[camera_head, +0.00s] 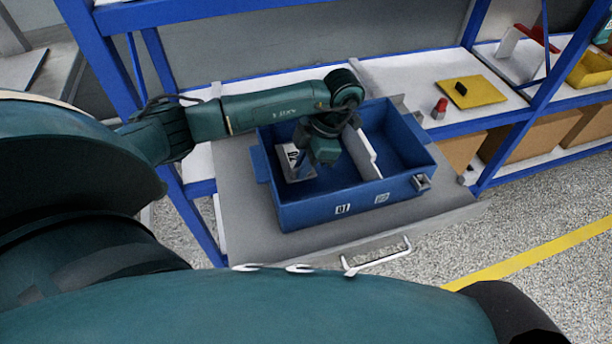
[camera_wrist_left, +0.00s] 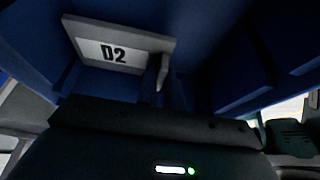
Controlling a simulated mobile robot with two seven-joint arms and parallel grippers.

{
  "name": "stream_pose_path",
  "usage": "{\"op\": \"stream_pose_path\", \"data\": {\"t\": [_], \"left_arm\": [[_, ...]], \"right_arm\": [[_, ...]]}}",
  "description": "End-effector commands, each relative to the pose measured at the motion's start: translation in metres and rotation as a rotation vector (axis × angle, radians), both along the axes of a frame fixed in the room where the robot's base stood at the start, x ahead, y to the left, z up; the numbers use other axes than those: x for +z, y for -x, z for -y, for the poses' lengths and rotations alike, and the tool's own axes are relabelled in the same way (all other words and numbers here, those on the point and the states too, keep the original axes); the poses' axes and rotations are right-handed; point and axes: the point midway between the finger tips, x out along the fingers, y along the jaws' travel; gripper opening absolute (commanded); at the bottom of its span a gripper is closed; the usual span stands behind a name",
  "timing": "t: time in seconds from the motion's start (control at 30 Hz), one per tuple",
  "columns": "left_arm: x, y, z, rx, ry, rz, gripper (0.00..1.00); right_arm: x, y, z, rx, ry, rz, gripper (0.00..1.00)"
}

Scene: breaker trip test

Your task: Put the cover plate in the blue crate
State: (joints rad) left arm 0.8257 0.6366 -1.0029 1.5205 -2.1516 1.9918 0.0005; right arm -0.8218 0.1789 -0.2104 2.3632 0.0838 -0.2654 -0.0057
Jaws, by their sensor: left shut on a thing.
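The cover plate (camera_head: 294,174) is a light grey plate with a "D2" label. It also shows in the left wrist view (camera_wrist_left: 90,29). The blue crate (camera_head: 310,213) stands on a grey board, with a pale divider (camera_head: 361,153) across its inside. My left gripper (camera_head: 303,164) reaches down into the crate's left compartment and is shut on the plate. The plate is inside the crate walls; I cannot tell if it touches the crate floor. In the left wrist view the fingers (camera_wrist_left: 160,84) meet the plate near its right edge. My right gripper is not in view.
On the shelf to the right are a yellow plate with a black knob (camera_head: 471,93), a small red-topped piece (camera_head: 440,108) and a yellow bin (camera_head: 592,70). Blue shelf posts (camera_head: 115,90) stand behind my left arm. The crate's right compartment looks empty.

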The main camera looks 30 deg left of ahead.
Motion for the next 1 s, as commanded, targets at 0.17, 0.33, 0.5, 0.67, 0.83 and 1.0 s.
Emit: {"op": "stream_pose_path", "data": {"t": [0.17, 0.33, 0.5, 0.67, 0.83, 1.0], "left_arm": [[-0.023, 0.001, 0.001, -0.001, 0.001, -0.003, 0.00], [-0.037, 0.000, 0.000, -0.002, 0.001, 0.000, 0.00], [-0.036, 0.000, 0.000, -0.003, 0.000, 0.000, 0.00], [-0.039, 0.000, 0.000, -0.002, 0.000, 0.000, 0.10], [-0.039, 0.000, 0.000, -0.002, 0.000, 0.000, 0.24], [-0.039, 0.000, 0.000, -0.002, 0.000, 0.000, 0.30]], "right_arm": [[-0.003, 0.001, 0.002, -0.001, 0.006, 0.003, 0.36], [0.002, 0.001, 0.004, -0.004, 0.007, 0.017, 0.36], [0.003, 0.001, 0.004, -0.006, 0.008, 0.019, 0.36], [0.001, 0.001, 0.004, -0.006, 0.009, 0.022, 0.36], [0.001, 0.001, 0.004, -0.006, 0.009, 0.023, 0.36], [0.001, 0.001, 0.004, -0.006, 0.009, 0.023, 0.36]]}}
